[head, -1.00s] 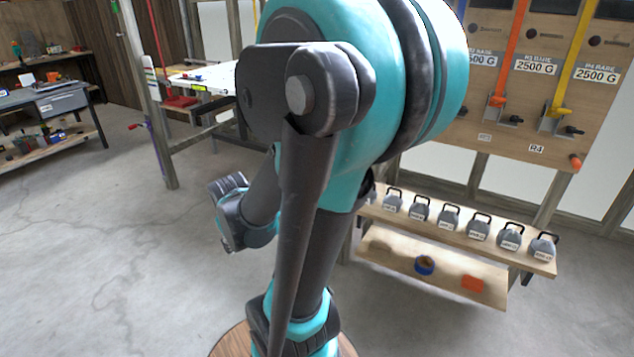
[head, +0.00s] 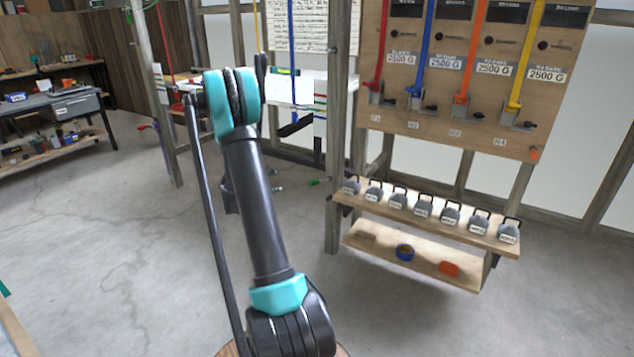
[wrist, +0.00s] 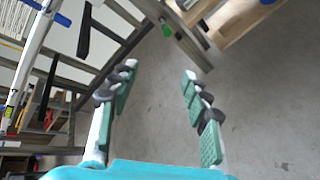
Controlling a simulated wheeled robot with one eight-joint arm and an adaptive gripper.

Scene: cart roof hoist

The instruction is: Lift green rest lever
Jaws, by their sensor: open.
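A small green piece (head: 316,182), which may be the green rest lever, shows low beside the wooden post in the head view. It also shows as a small green spot (wrist: 166,31) near the top middle of the wrist view. It is too small to tell its shape or tilt. My gripper (wrist: 160,70) is open and empty in the wrist view, its two padded fingers apart over grey floor. The green piece lies beyond the fingertips, apart from them. In the head view my arm hides most or all of the gripper.
A board with coloured straps (head: 470,70) stands at the right. A shelf (head: 345,200) with several grey weights is below it. A wooden post (head: 340,120) stands beside the green piece. A workbench (head: 60,103) is at far left. The concrete floor (head: 110,240) between is clear.

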